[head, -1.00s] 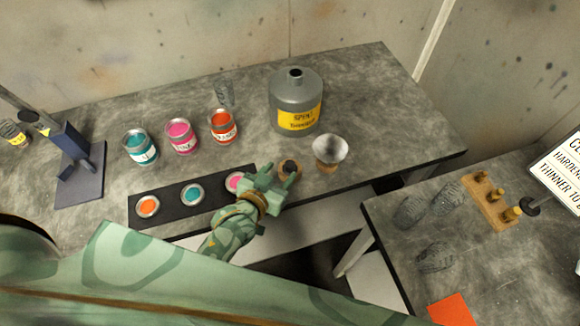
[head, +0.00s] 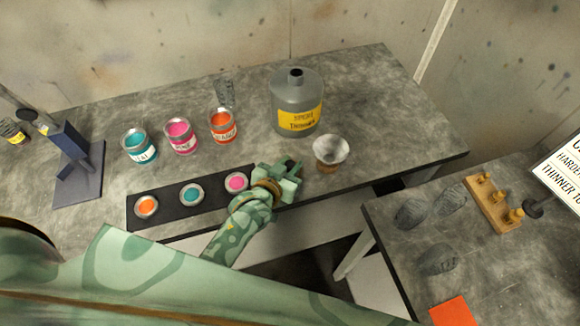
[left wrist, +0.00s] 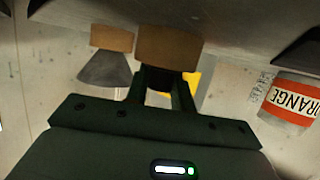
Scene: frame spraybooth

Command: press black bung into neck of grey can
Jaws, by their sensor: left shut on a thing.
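The grey can (head: 297,92) stands upright at the back of the bench, with a yellow label and an open dark neck on top. My left gripper (head: 290,168) is at the bench's front edge, in front of the can and apart from it. In the left wrist view, its fingers (left wrist: 162,90) are shut on the black bung (left wrist: 160,84). The bung is at a brown wooden block (left wrist: 168,47); I cannot tell if it is clear of it. The fingers hide most of the bung. My right gripper is not in view.
A funnel-like cup (head: 330,150) on a wooden base stands just right of my left gripper. Teal (head: 140,147), pink (head: 181,136) and orange (head: 222,125) tins stand left of the can. A dark strip (head: 168,203) with lids lies along the front edge.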

